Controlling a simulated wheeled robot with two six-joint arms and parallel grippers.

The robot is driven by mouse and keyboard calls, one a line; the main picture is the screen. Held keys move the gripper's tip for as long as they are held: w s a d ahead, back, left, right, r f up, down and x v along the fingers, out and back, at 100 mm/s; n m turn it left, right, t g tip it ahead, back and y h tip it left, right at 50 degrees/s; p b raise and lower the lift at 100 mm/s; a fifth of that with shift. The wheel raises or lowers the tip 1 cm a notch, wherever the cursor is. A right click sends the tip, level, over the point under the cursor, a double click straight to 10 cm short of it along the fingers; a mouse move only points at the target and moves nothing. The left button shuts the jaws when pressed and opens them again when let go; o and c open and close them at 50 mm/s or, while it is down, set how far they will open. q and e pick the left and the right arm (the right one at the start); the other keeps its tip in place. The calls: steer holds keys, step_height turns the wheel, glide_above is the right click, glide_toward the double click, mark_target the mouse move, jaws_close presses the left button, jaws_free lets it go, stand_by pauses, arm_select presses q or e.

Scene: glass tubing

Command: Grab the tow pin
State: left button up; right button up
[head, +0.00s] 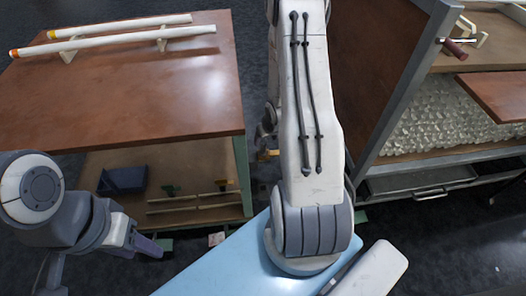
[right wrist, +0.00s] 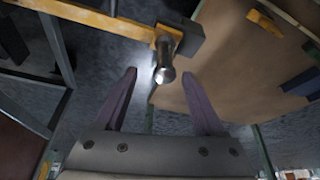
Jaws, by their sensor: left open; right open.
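The tow pin (right wrist: 164,68) is a short metal pin with a shiny round end, seen in the right wrist view. It sits at a yellow bar (right wrist: 95,18) beside a dark block (right wrist: 181,36). My right gripper (right wrist: 159,74) is open and empty, with one purple finger on each side of the pin in the picture. I cannot tell whether the pin is between the tips or beyond them; no contact shows. In the head view my right arm hides the pin and most of this gripper. My left gripper (head: 148,246) is open and empty at the lower left, far from the pin.
A brown table (head: 130,95) with white glass tubes (head: 115,40) on it stands at the left; its lower shelf (head: 190,160) holds small items. A metal-framed cabinet (head: 405,95) with clear glass pieces (head: 440,115) stands at the right. Dark floor lies between.

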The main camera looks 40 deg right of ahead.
mark_target(263, 152)
steer(key=b+x, duration=0.1)
steer(key=x, duration=0.1)
steer(key=b+x, duration=0.1)
steer(key=x, duration=0.1)
steer(key=b+x, duration=0.2)
steer(key=shift+a, duration=0.3)
steer(key=shift+r, duration=0.15)
jaws_close()
